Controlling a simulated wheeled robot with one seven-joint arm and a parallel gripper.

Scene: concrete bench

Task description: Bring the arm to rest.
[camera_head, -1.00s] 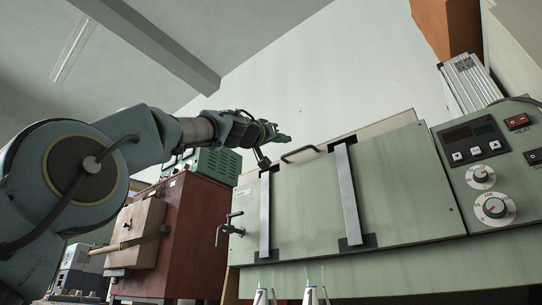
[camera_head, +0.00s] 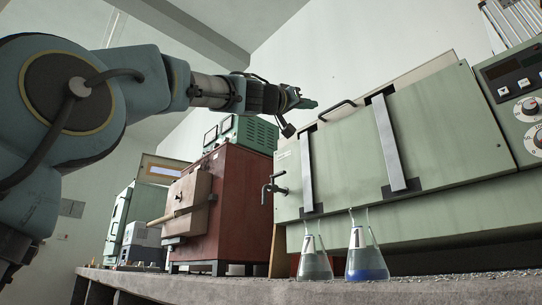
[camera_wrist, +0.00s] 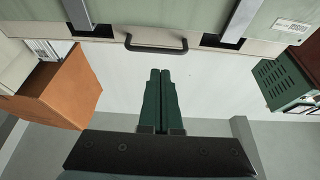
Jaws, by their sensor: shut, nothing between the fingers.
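My gripper (camera_head: 306,103) is held out in the air at the end of my arm, in front of the pale wall and to the left of the large green cabinet's top. In the wrist view my gripper (camera_wrist: 160,75) shows its two dark green fingers pressed side by side. It is shut and empty. My arm reaches in from the left of the head view, roughly level.
The green cabinet (camera_head: 440,135) with a black handle (camera_head: 337,109) stands right. Two flasks, one clear (camera_head: 314,266) and one with blue liquid (camera_head: 367,265), stand on the concrete bench (camera_head: 180,283). A red-brown cabinet (camera_head: 245,190) bears a green box (camera_head: 255,133).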

